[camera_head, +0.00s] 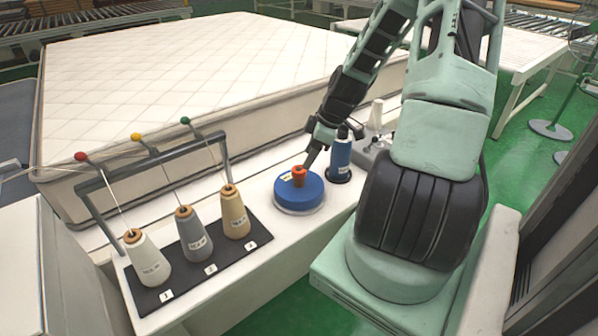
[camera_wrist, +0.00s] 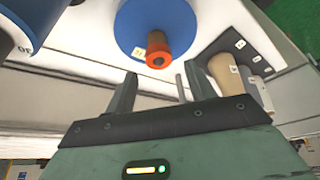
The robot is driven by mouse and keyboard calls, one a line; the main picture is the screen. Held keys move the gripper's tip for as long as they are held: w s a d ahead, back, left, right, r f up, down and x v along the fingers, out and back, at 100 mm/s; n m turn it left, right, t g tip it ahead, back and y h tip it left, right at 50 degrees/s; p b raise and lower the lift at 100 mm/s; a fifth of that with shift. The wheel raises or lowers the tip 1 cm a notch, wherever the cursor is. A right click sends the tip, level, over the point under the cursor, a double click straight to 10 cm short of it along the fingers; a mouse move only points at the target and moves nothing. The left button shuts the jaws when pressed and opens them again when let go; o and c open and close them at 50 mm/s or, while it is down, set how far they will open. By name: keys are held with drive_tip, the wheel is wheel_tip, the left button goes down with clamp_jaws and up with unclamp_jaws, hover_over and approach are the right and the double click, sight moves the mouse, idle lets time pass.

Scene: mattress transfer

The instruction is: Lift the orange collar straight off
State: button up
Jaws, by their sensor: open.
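The orange collar (camera_head: 299,174) sits upright at the middle of a round blue disc (camera_head: 311,192) on the white bench. In the wrist view the collar (camera_wrist: 157,48) shows its round top opening, with the blue disc (camera_wrist: 140,18) around its base. My gripper (camera_head: 309,160) is close above and beside the collar, tilted. In the wrist view my gripper (camera_wrist: 160,78) has its fingers apart, with nothing between them. The collar appears just beyond the fingertips, roughly centred on the gap. How far apart they are in depth is hard to tell.
A blue spool (camera_head: 341,155) stands close behind the disc, next to my gripper. White, grey and tan thread cones (camera_head: 235,215) stand on a black mat (camera_head: 200,279) at left under a dark bar frame (camera_head: 152,163). A quilted mattress (camera_head: 190,70) lies behind the bench.

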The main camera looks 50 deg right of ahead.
sight(300, 167)
drive_tip(key=x, duration=0.2)
drive_tip(key=p+x, duration=0.1)
drive_tip(key=x, duration=0.1)
drive_tip(key=shift+w+p, duration=0.3)
drive_tip(key=shift+w, duration=0.1)
drive_tip(key=shift+w+f, duration=0.15)
drive_tip(key=shift+f, duration=0.4)
drive_tip(key=c, duration=0.9)
